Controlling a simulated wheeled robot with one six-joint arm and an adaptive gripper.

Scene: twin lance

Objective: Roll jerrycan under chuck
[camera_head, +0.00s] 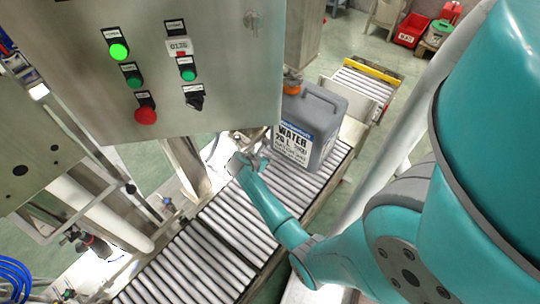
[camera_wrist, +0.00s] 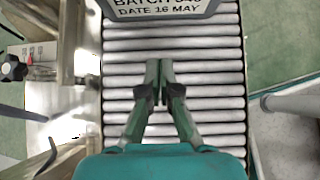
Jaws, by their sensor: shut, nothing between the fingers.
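The jerrycan (camera_head: 314,125) is a grey upright can with an orange cap and a white label reading WATER 20 L. It stands on the roller conveyor (camera_head: 222,246), partly hidden by the control panel. My gripper (camera_head: 250,160) is over the rollers on the near side of the jerrycan. In the wrist view my gripper (camera_wrist: 158,66) is shut and empty, its fingertips together above the rollers. The bottom of the jerrycan's label (camera_wrist: 160,8) shows at the top edge there, ahead of the fingertips. I cannot make out the chuck.
A steel control panel (camera_head: 150,90) with a lit green lamp and a red button hangs over the left side. A second roller section (camera_head: 358,88) with a yellow bar lies beyond. A red crate (camera_head: 411,29) sits far back. The near rollers are clear.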

